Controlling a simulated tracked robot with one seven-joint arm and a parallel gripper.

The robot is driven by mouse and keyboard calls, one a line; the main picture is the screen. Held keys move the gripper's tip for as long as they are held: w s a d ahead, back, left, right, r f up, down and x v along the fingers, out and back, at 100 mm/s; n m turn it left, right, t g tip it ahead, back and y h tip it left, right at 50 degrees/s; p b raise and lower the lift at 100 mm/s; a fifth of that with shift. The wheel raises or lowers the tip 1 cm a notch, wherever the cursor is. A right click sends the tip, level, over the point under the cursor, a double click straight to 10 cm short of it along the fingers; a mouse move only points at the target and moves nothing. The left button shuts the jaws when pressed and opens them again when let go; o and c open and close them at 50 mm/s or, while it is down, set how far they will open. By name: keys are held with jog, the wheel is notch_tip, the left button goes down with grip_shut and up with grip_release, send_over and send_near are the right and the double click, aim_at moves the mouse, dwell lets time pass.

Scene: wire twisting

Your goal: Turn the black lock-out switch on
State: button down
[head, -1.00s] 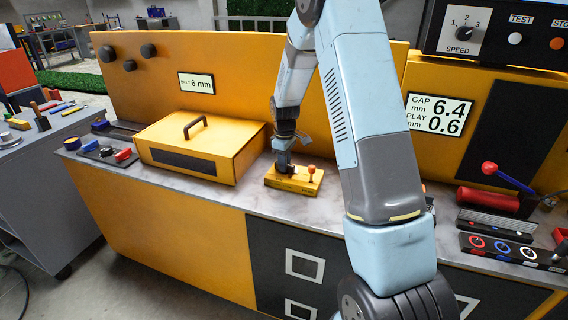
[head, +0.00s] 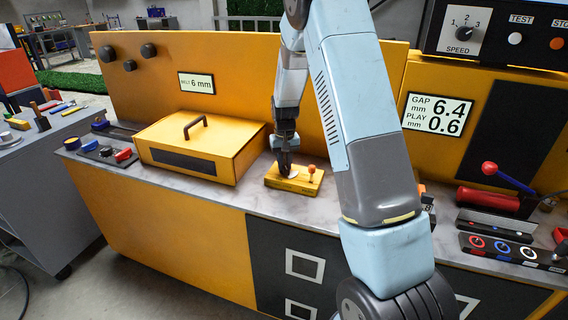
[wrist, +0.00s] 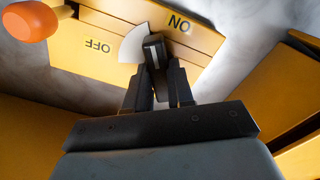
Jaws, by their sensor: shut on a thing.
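The lock-out unit is a yellow block (head: 304,186) on the grey bench top, and its ON and OFF lettering shows upside down in the wrist view (wrist: 85,52). The black lock-out switch (wrist: 153,44) has a pale stripe and stands upright from the block. It lies closer to ON than to OFF, with a white wedge plate (wrist: 132,45) on its OFF side. My gripper (wrist: 158,72) is shut on the switch, one finger on each side. In the head view my gripper (head: 284,168) reaches down onto the block's left part and hides the switch.
An orange knob (wrist: 29,22) stands on the block's other end, also in the head view (head: 311,169). A yellow box with a handle (head: 200,147) is just left of the block. A yellow panel (head: 245,85) rises behind. Bare bench top lies in front.

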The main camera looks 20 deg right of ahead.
jog(key=m, duration=0.6)
jog(key=shift+w+r, duration=0.1)
jog(key=shift+w, duration=0.05)
jog(key=shift+m, duration=0.4)
jog(key=c, duration=1)
grip_release()
notch_tip(320, 180, up, 14)
jog(key=shift+f, duration=0.25)
